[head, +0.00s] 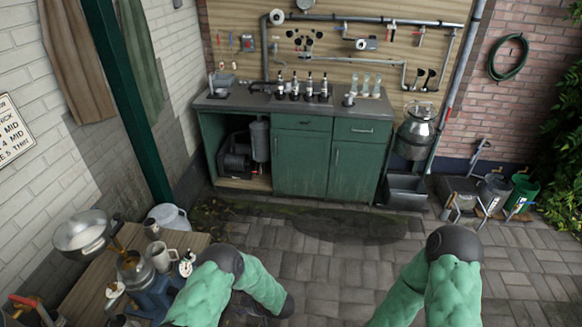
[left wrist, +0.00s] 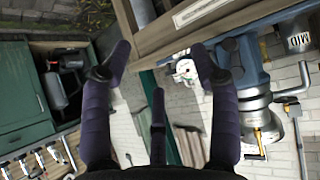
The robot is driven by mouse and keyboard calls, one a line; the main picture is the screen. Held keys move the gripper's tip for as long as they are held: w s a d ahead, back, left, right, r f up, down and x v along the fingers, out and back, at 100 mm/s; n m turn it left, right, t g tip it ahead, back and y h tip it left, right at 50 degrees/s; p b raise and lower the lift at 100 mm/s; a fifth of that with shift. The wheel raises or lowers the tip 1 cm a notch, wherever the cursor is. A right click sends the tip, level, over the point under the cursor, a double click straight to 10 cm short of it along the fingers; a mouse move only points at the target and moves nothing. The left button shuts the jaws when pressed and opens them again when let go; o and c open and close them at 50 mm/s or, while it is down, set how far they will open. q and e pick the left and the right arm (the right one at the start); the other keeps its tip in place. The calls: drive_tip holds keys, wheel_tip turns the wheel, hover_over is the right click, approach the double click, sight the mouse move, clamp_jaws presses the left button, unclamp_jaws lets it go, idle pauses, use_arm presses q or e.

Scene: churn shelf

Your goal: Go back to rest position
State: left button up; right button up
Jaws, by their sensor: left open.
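My left gripper (left wrist: 162,62) is open in the left wrist view, its dark fingers spread with nothing between them. Behind the fingers are the edge of a wooden bench and a blue metal machine (left wrist: 252,75), apart from the gripper as far as I can tell. In the head view my left arm bends at the bottom, to the right of the wooden bench (head: 88,291), and its hand is low and mostly hidden. My right arm shows at the bottom right, bent at a dark elbow. Its gripper is out of the frame.
The bench at the left holds a steel bowl (head: 82,232), mugs (head: 161,257) and a blue machine (head: 152,298), close to my left arm. A green cabinet (head: 300,160) stands at the back wall. The paving between is clear.

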use_arm(q)
drive_tip(key=s+d+r+m+g+h, duration=0.1)
drive_tip(key=s+d+m+h, duration=0.1)
drive_tip(key=s, duration=0.6)
drive_tip(key=s+d+m+g+h, duration=0.2)
drive_tip(key=s+m+h, duration=0.3)
drive_tip(key=s, duration=0.3)
drive_tip(key=s+d+r+m+g+h, duration=0.1)
drive_tip(key=s+d+m+h, duration=0.2)
drive_tip(key=s, duration=0.6)
drive_tip(key=shift+d+r+m+g+h, duration=0.3)
drive_tip(key=shift+d+r+h, duration=0.05)
drive_tip(key=shift+h, duration=0.85)
drive_tip(key=shift+a, duration=0.1)
